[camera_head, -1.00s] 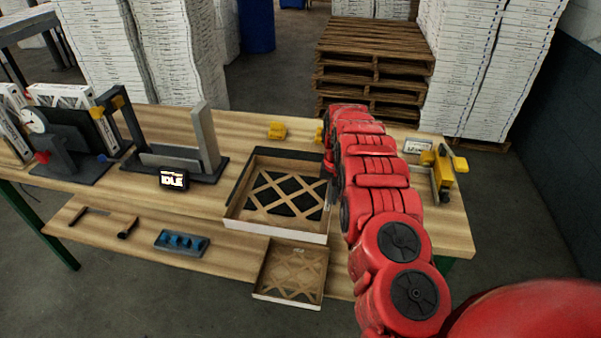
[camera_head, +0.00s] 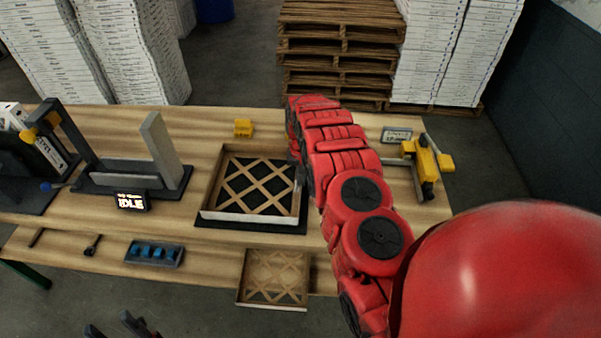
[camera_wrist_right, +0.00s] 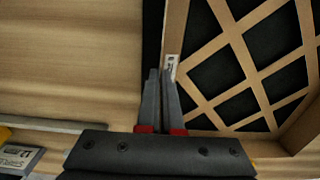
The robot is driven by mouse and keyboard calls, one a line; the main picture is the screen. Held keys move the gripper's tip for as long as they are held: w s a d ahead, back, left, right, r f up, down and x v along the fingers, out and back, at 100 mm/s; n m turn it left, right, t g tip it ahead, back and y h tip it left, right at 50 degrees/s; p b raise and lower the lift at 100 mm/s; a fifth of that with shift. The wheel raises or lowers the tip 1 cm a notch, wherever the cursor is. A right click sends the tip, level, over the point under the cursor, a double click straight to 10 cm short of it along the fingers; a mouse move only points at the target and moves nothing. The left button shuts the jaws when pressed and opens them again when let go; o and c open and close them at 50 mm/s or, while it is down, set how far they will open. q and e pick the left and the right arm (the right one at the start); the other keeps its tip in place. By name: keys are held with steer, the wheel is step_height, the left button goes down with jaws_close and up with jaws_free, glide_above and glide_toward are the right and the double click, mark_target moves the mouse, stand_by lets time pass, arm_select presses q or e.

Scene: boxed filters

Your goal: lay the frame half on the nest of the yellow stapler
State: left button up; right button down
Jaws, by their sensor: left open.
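The frame half (camera_head: 206,213), a shallow tan tray with a diagonal lattice, sits over a black plate (camera_head: 285,226) in mid-table; the plate shows along its front and right. I cannot tell whether it touches the plate. My right gripper (camera_head: 296,172) is at its right side wall; in the right wrist view its fingers (camera_wrist_right: 160,74) are close together on the wall of the frame half (camera_wrist_right: 176,28), beside a small label. The yellow stapler (camera_head: 425,160) stands at the right of the table, with a grey angled fixture. My left gripper (camera_head: 108,328) is open and empty at the bottom edge.
Another latticed tray (camera_head: 275,280) lies at the front. A yellow block (camera_head: 243,128) stands behind the frame half. A grey upright fixture (camera_head: 160,150) with an IDLE display (camera_head: 131,201) stands to the left, a blue-slotted holder (camera_head: 154,253) in front.

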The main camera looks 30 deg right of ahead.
steer(key=shift+w+d+f, duration=0.2)
steer(key=shift+w+f, duration=0.1)
steer(key=shift+f, duration=0.1)
steer(key=c, duration=1.3)
jaws_free()
steer(key=shift+o, duration=1)
steer(key=shift+a+r, duration=0.1)
steer(key=shift+s+r, duration=0.1)
steer(key=shift+s, duration=0.1)
steer(key=shift+w, duration=0.1)
